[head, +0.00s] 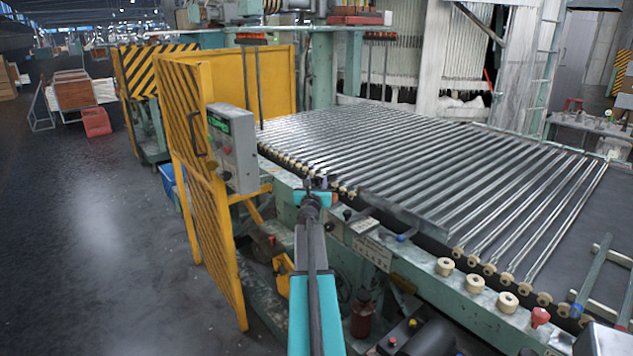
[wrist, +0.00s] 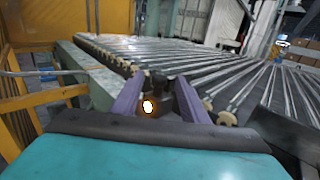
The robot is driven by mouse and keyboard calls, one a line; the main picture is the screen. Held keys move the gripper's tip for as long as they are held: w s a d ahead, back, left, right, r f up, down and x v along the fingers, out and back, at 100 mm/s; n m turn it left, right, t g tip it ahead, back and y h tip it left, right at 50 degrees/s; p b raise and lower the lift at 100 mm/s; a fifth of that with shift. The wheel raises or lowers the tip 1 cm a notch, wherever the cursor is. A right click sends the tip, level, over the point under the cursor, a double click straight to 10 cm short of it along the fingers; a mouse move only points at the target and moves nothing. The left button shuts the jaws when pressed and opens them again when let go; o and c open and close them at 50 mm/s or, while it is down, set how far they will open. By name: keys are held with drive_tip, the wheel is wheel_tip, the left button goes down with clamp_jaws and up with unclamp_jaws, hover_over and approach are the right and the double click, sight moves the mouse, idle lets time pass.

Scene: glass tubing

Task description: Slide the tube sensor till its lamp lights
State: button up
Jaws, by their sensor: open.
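My gripper (head: 317,184) is at the near edge of the tube bed, at the end of my arm. In the wrist view its two purple fingers (wrist: 158,98) are open, one on each side of a small dark block, which looks like the tube sensor (wrist: 158,84). A lamp (wrist: 148,106) on its near face glows bright white with an orange rim. I cannot tell whether the fingers touch the block. In the head view my gripper mostly hides the sensor. The glass tubes (head: 430,165) lie in parallel rows beyond it, also in the wrist view (wrist: 175,62).
Pale rollers (head: 475,284) line the bed's green near rail (head: 440,290). A yellow guard (head: 205,190) with a grey control box (head: 233,148) stands left of my arm. A small switch box (head: 350,222) sits right of my gripper. Open floor lies at far left.

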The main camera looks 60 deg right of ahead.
drive_tip(key=shift+w+d, duration=0.2)
drive_tip(key=shift+d, duration=0.25)
clamp_jaws()
